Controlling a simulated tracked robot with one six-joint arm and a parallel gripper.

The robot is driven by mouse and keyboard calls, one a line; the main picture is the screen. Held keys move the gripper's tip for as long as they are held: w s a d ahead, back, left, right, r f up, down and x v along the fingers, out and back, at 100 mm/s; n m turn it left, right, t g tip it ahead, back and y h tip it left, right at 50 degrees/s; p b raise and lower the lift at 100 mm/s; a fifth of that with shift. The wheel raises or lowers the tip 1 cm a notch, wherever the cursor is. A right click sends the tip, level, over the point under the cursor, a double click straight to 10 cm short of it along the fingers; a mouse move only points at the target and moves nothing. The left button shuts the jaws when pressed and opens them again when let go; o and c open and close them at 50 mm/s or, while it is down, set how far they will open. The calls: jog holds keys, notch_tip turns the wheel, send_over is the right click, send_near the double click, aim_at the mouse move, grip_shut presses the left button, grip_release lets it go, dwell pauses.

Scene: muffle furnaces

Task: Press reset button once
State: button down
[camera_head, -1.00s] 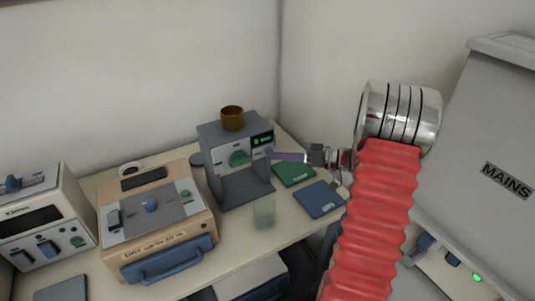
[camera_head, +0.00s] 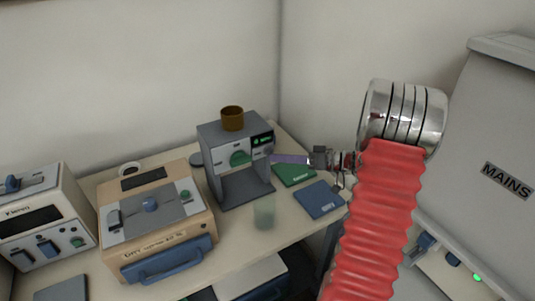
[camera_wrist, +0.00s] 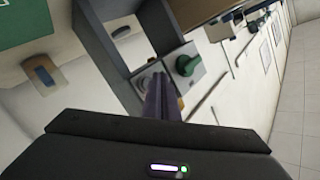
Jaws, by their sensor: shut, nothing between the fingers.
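A grey machine (camera_head: 236,165) stands on the bench, with a lit display and a green knob (camera_head: 239,158) on its front panel. In the wrist view, the green knob (camera_wrist: 187,65) sits beside a round grey button (camera_wrist: 149,80). No label on this button can be read, so I cannot tell whether it is the reset button. My gripper (camera_head: 272,158) is shut and empty, reaching from the right to the machine's front. In the wrist view, its purple fingers (camera_wrist: 164,92) point at the panel and partly cover the area by the button. Contact cannot be told.
A brown cup (camera_head: 232,118) stands on top of the machine. A translucent cup (camera_head: 264,212), a green booklet (camera_head: 295,174) and a blue booklet (camera_head: 319,200) lie near it. A beige furnace (camera_head: 157,215) stands to the left. A grey MAINS box (camera_head: 490,150) is at right.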

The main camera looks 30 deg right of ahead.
jog(key=shift+s, duration=0.15)
jog(key=s, duration=0.5)
jog(key=shift+a, duration=0.15)
dwell(0.5)
dwell(0.7)
